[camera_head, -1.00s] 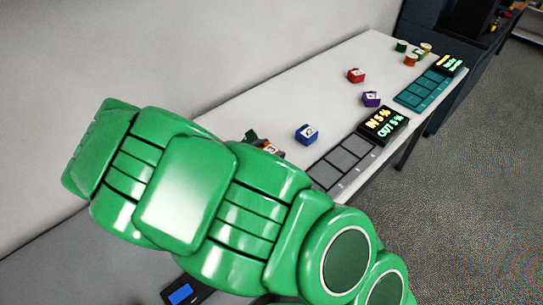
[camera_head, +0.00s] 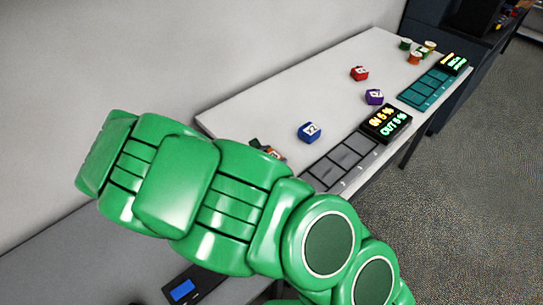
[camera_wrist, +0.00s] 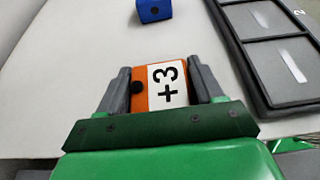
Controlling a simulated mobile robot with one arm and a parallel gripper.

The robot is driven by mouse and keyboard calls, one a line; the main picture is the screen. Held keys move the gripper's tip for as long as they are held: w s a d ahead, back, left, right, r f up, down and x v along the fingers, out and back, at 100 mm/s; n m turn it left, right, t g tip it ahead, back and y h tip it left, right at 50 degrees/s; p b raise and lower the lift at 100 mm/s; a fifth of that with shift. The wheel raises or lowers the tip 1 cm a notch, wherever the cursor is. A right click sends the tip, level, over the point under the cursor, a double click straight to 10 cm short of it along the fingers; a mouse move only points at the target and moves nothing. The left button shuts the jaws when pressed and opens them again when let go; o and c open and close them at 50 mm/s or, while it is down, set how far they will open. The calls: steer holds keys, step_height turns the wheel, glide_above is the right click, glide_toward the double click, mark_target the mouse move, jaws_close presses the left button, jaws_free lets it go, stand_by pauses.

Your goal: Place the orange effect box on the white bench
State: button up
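The orange effect box (camera_wrist: 139,100) has a white face marked "+3". In the wrist view it sits between the two grey fingers of my gripper (camera_wrist: 160,78), which touch its sides, so the gripper is shut on it. In the head view only a small part of the box (camera_head: 274,153) shows past my green arm, at the near left end of the white bench (camera_head: 240,112). My arm hides most of my gripper there. I cannot tell whether the box touches the bench top.
A blue box (camera_head: 309,132), a purple box (camera_head: 374,97) and a red box (camera_head: 359,73) stand on the bench. A grey slotted panel (camera_head: 338,162) with a lit display (camera_head: 386,122) and a teal panel (camera_head: 426,88) line its right edge. Several spools (camera_head: 414,57) stand at the far end.

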steer(key=o, duration=0.4)
steer(key=shift+r, duration=0.1)
steer(key=shift+v, duration=6)
